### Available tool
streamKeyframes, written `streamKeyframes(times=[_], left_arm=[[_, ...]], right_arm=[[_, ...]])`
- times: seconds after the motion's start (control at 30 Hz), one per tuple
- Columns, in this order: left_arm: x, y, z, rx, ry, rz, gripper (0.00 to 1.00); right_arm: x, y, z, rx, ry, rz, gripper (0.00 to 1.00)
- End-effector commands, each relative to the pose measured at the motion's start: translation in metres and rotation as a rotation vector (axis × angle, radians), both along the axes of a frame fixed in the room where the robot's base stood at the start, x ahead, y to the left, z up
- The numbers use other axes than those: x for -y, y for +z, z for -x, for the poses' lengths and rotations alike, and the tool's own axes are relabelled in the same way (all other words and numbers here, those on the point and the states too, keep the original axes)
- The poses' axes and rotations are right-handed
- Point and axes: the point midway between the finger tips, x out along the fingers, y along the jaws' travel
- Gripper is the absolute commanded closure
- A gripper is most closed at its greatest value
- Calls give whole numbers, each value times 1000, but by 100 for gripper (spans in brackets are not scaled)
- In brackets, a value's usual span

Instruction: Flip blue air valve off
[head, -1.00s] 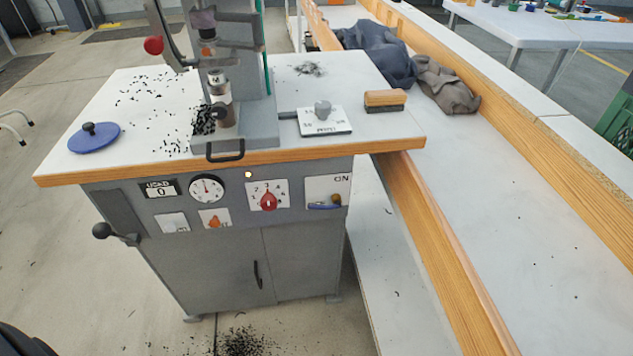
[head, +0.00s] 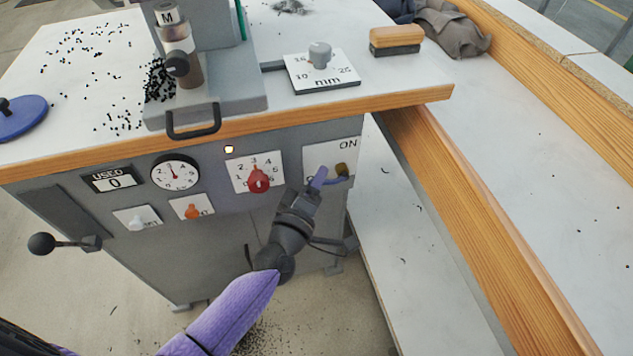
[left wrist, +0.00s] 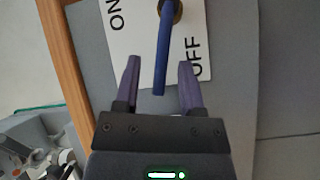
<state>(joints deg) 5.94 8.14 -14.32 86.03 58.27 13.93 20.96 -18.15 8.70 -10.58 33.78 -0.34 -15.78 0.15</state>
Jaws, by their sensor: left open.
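The blue air valve handle (head: 335,181) sits on a white plate (head: 325,156) at the right of the press cabinet's front, beside its brass pivot (head: 342,169). ON shows at the plate's upper right; OFF is mostly hidden there by my gripper. In the left wrist view the handle (left wrist: 163,55) runs down from the pivot, between the ON and OFF marks. My left gripper (head: 318,180) is at the handle. Its open purple fingers stand on either side of the handle, with small gaps on both sides (left wrist: 159,63). My right gripper is out of view.
A red selector knob (head: 258,180), an orange knob (head: 192,211) and a gauge (head: 175,173) are left of my gripper. The wooden table edge (head: 290,117) overhangs the panel above. A black-knobbed lever (head: 42,244) sticks out at left. A wood-edged bench (head: 480,240) stands at right.

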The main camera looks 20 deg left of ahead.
Motion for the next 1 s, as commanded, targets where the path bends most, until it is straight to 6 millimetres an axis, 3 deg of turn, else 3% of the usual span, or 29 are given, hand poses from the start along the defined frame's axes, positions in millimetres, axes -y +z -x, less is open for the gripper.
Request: streamKeyframes(times=[0.27, 0.5, 1.0], left_arm=[[0, 0, -2, -1, -1, -1, 49], [0, 0, -2, -1, -1, -1, 100], [0, 0, -2, -1, -1, -2, 100]], right_arm=[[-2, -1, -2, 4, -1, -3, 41], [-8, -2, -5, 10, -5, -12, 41], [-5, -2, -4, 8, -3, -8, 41]])
